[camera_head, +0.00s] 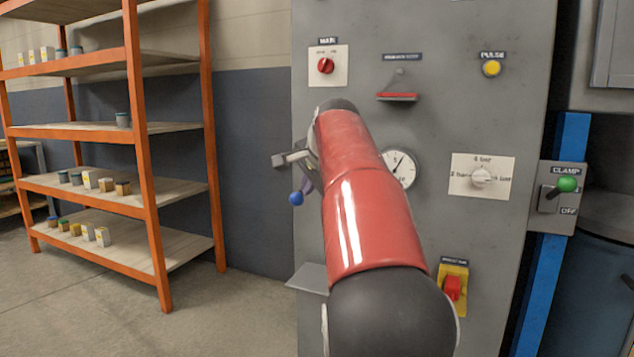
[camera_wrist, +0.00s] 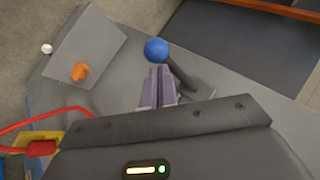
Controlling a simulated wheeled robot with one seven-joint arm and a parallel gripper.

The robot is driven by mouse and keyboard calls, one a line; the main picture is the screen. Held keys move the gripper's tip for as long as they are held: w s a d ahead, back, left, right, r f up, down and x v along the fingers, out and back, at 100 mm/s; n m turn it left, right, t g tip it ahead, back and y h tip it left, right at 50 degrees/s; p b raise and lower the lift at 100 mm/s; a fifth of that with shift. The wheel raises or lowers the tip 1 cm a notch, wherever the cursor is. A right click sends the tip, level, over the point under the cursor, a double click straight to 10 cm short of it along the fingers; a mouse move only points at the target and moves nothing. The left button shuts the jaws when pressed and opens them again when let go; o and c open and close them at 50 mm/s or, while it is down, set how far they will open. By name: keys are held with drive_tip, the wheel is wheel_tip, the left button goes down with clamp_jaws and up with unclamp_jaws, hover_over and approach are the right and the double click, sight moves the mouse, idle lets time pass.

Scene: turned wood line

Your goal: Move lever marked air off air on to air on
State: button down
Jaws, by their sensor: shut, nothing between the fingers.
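A lever with a blue ball knob (camera_head: 296,198) stands out at the left side of the grey panel. In the wrist view its blue ball (camera_wrist: 156,50) sits just beyond my fingertips, and its dark arm (camera_wrist: 182,75) runs down to the right beside the fingers. My gripper (camera_wrist: 160,72) is shut and empty, close to the ball and lever arm. I cannot tell whether it touches them. In the head view my red arm covers part of the panel around the lever. No air off or air on marking is readable.
The grey panel (camera_head: 480,240) also bears a red main knob (camera_head: 326,66), yellow pulse button (camera_head: 491,68), gauge (camera_head: 402,168), white dial (camera_head: 482,175) and red switch (camera_head: 453,288).

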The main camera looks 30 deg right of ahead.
idle(0.3)
drive_tip(key=shift+w+f+p, duration=0.1)
drive_tip(key=shift+f+p, duration=0.25)
drive_tip(key=shift+f, duration=0.7)
drive_tip(key=shift+r, duration=0.15)
drive_tip(key=d+p+v, duration=0.1)
drive_tip(key=p+v, duration=0.4)
drive_tip(key=v, duration=0.9)
drive_tip(key=shift+d+r+p, duration=0.25)
drive_tip(key=shift+d+p, duration=0.1)
drive_tip(key=shift+p, duration=0.05)
